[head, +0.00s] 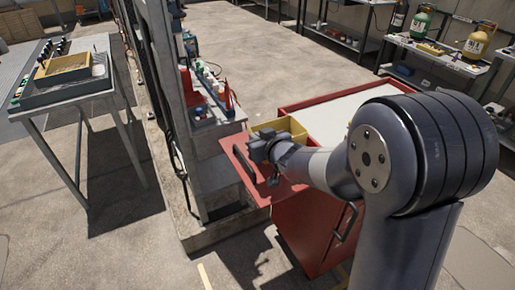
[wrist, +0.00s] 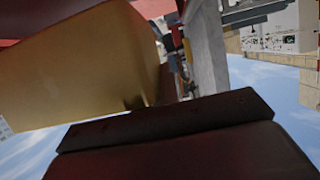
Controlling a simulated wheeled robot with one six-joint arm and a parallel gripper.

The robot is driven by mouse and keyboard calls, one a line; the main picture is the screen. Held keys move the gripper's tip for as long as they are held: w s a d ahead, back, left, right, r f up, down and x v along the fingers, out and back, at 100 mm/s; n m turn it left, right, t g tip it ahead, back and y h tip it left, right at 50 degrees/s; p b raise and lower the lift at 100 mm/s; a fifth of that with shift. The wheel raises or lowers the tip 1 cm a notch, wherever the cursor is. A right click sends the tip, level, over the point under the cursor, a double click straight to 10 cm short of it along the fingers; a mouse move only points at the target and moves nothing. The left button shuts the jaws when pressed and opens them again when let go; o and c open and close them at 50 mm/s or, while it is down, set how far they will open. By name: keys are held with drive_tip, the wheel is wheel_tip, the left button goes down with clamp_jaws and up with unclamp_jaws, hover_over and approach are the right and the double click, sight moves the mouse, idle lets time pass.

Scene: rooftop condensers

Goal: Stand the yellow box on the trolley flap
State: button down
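The yellow box (head: 283,126), an open-topped bin, shows just behind my gripper (head: 262,150) in the head view. It appears level, over the inner part of the red trolley flap (head: 240,158), beside the trolley top. Its lower part is hidden by my gripper and wrist, so I cannot tell if it touches the flap. In the wrist view the yellow box (wrist: 80,70) fills the upper left, very close. A dark bar and a dark red surface fill the bottom there. My fingers cannot be made out clearly, so their grip on the box is unclear.
The red trolley (head: 305,235) has a pale top (head: 345,108) at right. A metal post (head: 170,100) and a shelf with bottles (head: 207,90) stand left of the flap. A grey table (head: 75,92) at far left holds a tray with another yellow bin (head: 63,67). Gas cylinders (head: 478,40) stand upper right.

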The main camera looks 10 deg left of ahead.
drive_tip(key=shift+f, duration=1.25)
drive_tip(key=shift+f, duration=0.1)
drive_tip(key=c, duration=1.6)
unclamp_jaws()
drive_tip(key=shift+c, duration=0.2)
drive_tip(key=shift+s+r, duration=0.15)
drive_tip(key=shift+r, duration=0.05)
drive_tip(key=p+v, duration=0.1)
drive_tip(key=v, duration=1)
drive_tip(key=shift+s+d, duration=0.25)
drive_tip(key=shift+w+a, duration=0.1)
